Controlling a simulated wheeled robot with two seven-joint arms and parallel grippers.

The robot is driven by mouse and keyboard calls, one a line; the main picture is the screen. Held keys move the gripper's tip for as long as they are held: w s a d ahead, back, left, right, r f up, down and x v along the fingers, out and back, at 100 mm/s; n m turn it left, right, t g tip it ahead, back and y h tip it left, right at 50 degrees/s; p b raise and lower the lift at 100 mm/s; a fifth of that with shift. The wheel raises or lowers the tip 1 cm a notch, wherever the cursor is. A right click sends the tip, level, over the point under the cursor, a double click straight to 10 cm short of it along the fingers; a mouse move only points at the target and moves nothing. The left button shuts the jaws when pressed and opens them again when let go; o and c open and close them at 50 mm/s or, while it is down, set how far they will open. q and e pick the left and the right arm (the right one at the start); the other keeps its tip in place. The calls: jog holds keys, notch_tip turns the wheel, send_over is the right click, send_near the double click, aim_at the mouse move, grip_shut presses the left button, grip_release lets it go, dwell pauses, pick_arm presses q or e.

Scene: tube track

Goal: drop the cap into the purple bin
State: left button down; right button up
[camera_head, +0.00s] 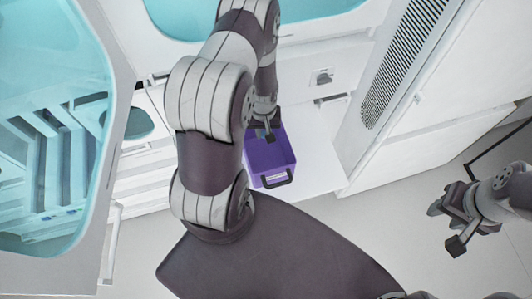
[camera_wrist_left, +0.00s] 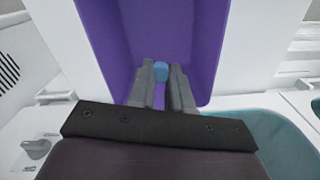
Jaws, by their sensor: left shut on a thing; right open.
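The purple bin (camera_head: 281,157) stands on a white surface at the middle of the head view, with a dark handle on its near side. It also fills the upper part of the left wrist view (camera_wrist_left: 205,70). My left gripper (camera_head: 266,136) is over the bin in the head view. In the left wrist view its fingers (camera_wrist_left: 161,82) are shut on a small blue cap (camera_wrist_left: 161,71), with the bin behind it. The cap cannot be made out in the head view. My right gripper (camera_head: 446,226) is open and empty at the right, away from the bin.
A white cabinet with a dark vent grille (camera_head: 403,62) stands right of the bin. White machine housing with teal windows (camera_head: 45,110) is at the left. The white shelf (camera_head: 318,165) right of the bin is bare, and the floor beyond is clear.

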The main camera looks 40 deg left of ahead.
pick_arm(q)
jog(key=shift+r, duration=0.1)
jog(key=c, duration=1.2)
grip_release()
jog(key=shift+s, duration=0.2)
jog(key=shift+o, duration=1.1)
jog(key=shift+s+r, duration=0.1)
jog(key=shift+s, duration=0.05)
jog(key=shift+w, duration=0.2)
notch_tip(320, 180, up, 13)
jog(key=b, duration=0.2)
jog(key=shift+f, duration=0.2)
pick_arm(e)
jog(key=shift+s+f, duration=0.25)
jog(key=shift+f, duration=0.65)
pick_arm(q)
jog(key=shift+s, duration=0.1)
jog(key=s+d+r+m+b, duration=0.1)
jog(key=s+d+r+m, duration=0.1)
jog(key=d, duration=0.3)
jog(key=s+d+r+m+t+b, duration=0.1)
jog(key=s+d+r+m+b, duration=0.1)
jog(key=d+m, duration=0.3)
jog(key=shift+s+d+r+b, duration=0.3)
jog(key=shift+s+d+r, duration=0.4)
jog(key=shift+s, duration=0.1)
pick_arm(e)
notch_tip(320, 180, down, 4)
jog(key=shift+r, duration=0.25)
